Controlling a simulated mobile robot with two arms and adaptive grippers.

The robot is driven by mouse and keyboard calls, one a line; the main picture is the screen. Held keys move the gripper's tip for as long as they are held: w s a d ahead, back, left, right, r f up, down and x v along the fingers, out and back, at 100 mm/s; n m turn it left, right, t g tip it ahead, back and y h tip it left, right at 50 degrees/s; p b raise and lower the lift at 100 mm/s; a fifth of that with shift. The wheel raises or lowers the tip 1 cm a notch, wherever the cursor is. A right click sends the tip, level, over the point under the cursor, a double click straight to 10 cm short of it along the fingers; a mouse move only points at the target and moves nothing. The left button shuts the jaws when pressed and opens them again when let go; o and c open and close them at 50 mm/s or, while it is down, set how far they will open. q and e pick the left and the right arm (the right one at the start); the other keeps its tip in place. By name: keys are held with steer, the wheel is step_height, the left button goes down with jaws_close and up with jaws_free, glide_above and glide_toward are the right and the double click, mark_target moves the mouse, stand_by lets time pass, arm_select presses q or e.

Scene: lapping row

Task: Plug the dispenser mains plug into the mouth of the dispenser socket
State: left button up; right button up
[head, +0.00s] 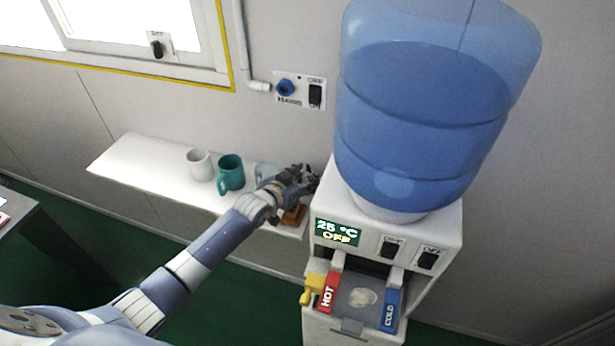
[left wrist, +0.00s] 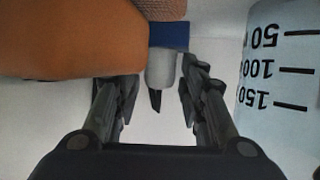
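The likely dispenser mains plug (left wrist: 162,66), a grey body with a blue band and a black tip, shows in the left wrist view between the fingers of my left gripper (left wrist: 158,97). The fingers stand open on either side, with small gaps to the grey body. In the head view my left gripper (head: 303,180) is over the right end of the shelf, close beside the water dispenser (head: 330,205), and the plug is hidden there. The round blue socket (head: 285,87) is on a wall plate above, well apart from the gripper. My right gripper is not in view.
A white shelf (head: 140,165) holds a white mug (head: 199,165), a teal mug (head: 230,174) and a clear beaker (head: 266,171). The beaker with its scale (left wrist: 280,75) is right of the fingers in the wrist view. An orange object (left wrist: 65,40) is close on their left.

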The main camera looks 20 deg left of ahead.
arm_select(q)
steer(key=c, duration=0.8)
steer(key=shift+c, duration=0.2)
